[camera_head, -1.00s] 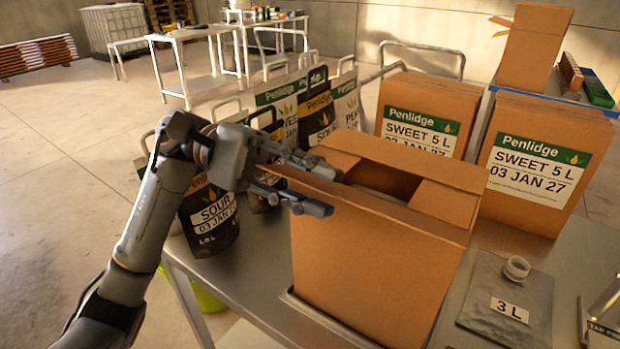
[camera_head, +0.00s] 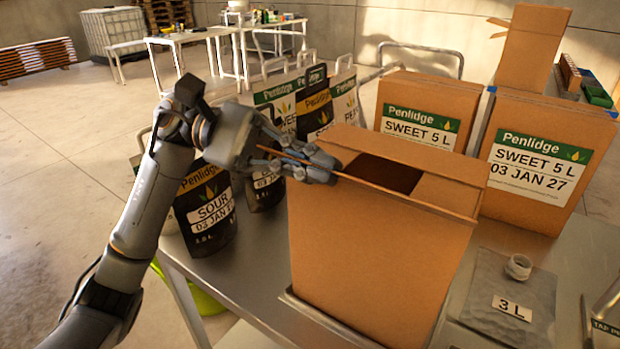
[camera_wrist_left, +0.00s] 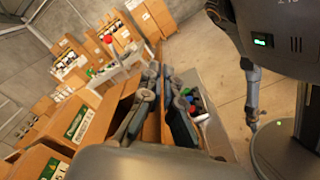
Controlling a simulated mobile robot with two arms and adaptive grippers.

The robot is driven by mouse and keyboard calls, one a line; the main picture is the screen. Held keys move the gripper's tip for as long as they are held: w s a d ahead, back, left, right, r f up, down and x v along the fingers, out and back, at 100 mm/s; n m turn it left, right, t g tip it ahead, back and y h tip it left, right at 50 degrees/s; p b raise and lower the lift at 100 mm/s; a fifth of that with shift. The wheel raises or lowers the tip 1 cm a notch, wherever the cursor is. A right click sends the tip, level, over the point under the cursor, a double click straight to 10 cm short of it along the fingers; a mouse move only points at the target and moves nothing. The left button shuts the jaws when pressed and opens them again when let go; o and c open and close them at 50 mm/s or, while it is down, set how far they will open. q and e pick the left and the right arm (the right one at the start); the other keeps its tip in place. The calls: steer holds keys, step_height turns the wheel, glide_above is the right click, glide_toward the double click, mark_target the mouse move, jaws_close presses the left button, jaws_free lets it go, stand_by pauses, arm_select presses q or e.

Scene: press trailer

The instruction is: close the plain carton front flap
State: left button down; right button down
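The plain brown carton (camera_head: 375,265) stands upright on the metal table, its top open with a dark inside. Its front flap (camera_head: 420,207) shows as a thin, nearly edge-on strip along the near top edge. My left gripper (camera_head: 328,168) is at the carton's top left corner. Its fingers are close together, with a thin brown cardboard edge running between them. In the left wrist view, the fingers (camera_wrist_left: 162,112) stand on either side of a brown strip. The fingers hide part of the flap.
Labelled Penlidge cartons (camera_head: 540,160) stand close behind and right. Dark and white pouches (camera_head: 210,215) stand left of the carton. A grey 3 L pouch (camera_head: 508,290) lies to the right on the metal table (camera_head: 255,270).

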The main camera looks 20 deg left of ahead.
arm_select(q)
steer(key=shift+w+d+r+n+b, duration=0.15)
steer(key=shift+w+r+n, duration=0.15)
steer(key=shift+n, duration=0.45)
steer(key=shift+w+r+n+b, duration=0.1)
steer(key=shift+w+r+n, duration=0.2)
steer(key=shift+n, duration=0.4)
steer(key=shift+w+d+r+n+b, duration=0.1)
steer(key=shift+w+r+n+b, duration=0.15)
steer(key=shift+n, duration=0.5)
steer(key=c, duration=1.6)
jaws_free()
steer(key=v, duration=1.2)
steer(key=shift+w, duration=0.1)
